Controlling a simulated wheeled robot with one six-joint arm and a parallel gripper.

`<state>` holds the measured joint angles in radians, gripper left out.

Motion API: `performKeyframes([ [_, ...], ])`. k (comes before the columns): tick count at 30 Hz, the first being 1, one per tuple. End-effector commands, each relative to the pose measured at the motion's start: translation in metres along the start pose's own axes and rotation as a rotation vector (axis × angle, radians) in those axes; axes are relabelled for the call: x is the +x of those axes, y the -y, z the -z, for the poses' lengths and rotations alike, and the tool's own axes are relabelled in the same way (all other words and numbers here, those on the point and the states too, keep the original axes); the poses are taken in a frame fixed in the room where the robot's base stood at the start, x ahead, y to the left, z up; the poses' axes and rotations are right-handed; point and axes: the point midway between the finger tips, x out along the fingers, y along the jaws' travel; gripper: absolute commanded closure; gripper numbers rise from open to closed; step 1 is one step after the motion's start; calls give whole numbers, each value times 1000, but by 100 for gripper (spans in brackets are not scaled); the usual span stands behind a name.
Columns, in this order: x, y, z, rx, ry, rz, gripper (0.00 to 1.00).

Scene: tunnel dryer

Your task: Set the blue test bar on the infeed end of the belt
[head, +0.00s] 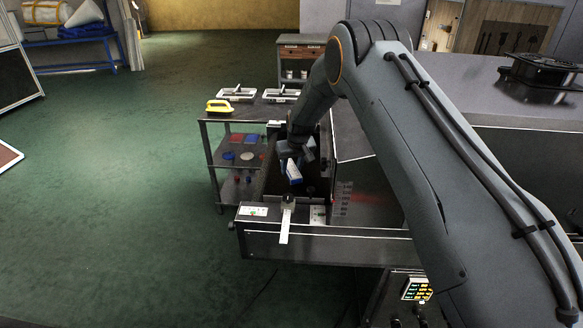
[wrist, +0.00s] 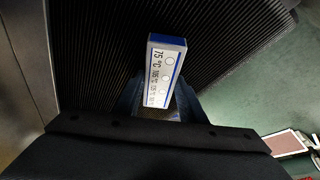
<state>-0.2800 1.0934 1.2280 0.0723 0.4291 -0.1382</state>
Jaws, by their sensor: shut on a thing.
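The blue test bar (head: 294,172) is held in my gripper (head: 290,158), over the near end of the dark belt in the head view. In the wrist view the bar (wrist: 166,70) shows a white face printed with "75 °C" and round dots, with blue edges. My gripper's jaws (wrist: 158,103) are shut on its lower part in that view. The ribbed dark belt (wrist: 95,50) lies behind the bar. I cannot tell whether the bar touches the belt. The belt (head: 269,182) is partly hidden by my arm in the head view.
A metal frame (head: 330,246) with a white strip (head: 285,222) edges the belt's near end. A shelf cart (head: 212,150) with a yellow-handled item (head: 219,106) and trays stands to the left. The dryer housing (head: 480,85) is at right. Green floor is open at left.

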Motion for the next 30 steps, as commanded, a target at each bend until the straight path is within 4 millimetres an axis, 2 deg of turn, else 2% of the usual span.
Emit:
performKeyframes([
  [1,2,0,-1,0,0,0,61],
  [4,1,0,0,0,0,0,44],
  [17,-6,0,2,0,-1,0,44],
  [22,-27,0,2,0,-2,0,44],
  [30,-74,0,2,0,-2,0,44],
])
